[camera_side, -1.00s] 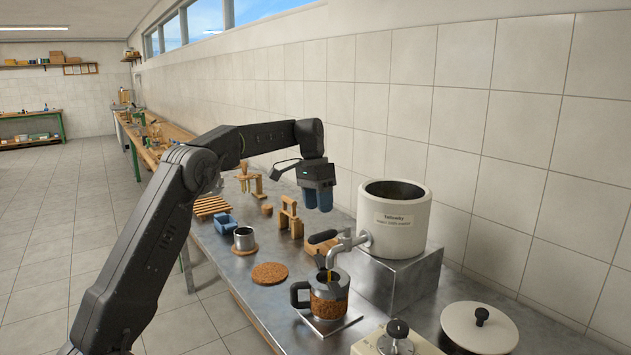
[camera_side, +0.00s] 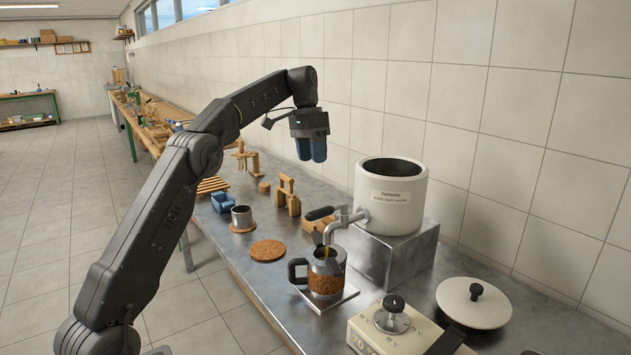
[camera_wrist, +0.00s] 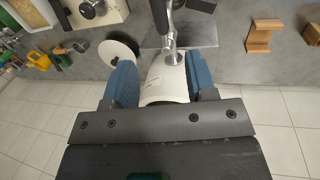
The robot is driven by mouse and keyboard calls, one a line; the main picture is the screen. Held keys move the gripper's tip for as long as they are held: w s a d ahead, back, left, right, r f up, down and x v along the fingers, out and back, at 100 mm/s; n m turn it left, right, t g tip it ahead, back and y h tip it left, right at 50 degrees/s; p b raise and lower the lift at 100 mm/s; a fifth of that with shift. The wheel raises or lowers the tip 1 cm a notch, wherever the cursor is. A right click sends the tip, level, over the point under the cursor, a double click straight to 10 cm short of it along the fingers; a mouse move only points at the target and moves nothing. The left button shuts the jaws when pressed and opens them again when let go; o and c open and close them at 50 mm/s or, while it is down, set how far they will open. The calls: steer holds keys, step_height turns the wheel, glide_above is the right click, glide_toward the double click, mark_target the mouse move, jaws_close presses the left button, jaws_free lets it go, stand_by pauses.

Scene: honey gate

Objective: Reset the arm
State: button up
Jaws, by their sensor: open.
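My gripper (camera_side: 311,149) is raised in the air above the back of the steel bench, with its blue fingers pointing down. It is open and holds nothing; in the wrist view its two blue fingers (camera_wrist: 162,85) stand apart with the white pot behind the gap. The arm is bent at the elbow, its forearm reaching toward the tiled wall. The white honey pot (camera_side: 392,195) stands on a steel block, its metal tap over a cork-banded jug (camera_side: 326,278). Amber liquid shows at the jug's top; I cannot tell whether it is flowing.
A metal cup (camera_side: 242,217), cork mat (camera_side: 267,250), blue tray (camera_side: 223,203) and wooden stands (camera_side: 287,193) are on the bench. A pale lid (camera_side: 474,303) and a cream device with a dial (camera_side: 392,318) are at the front right. Air around the gripper is clear.

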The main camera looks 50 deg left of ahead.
steer(key=s+d+r+t+y, duration=0.1)
steer(key=s+d+r, duration=0.1)
steer(key=s+d, duration=0.5)
steer(key=s+d+r+t+y, duration=0.1)
steer(key=s+d+r+t, duration=0.15)
steer(key=s+d, duration=0.4)
steer(key=s+d+f+t, duration=0.1)
steer(key=s+d+f, duration=0.3)
steer(key=s+f, duration=0.2)
steer(key=s+d+f+t, duration=0.1)
steer(key=s+d+f, duration=0.4)
steer(key=s, duration=0.5)
steer(key=shift+s+d+f, duration=0.2)
steer(key=shift+d+f, duration=0.05)
steer(key=shift+f, duration=0.25)
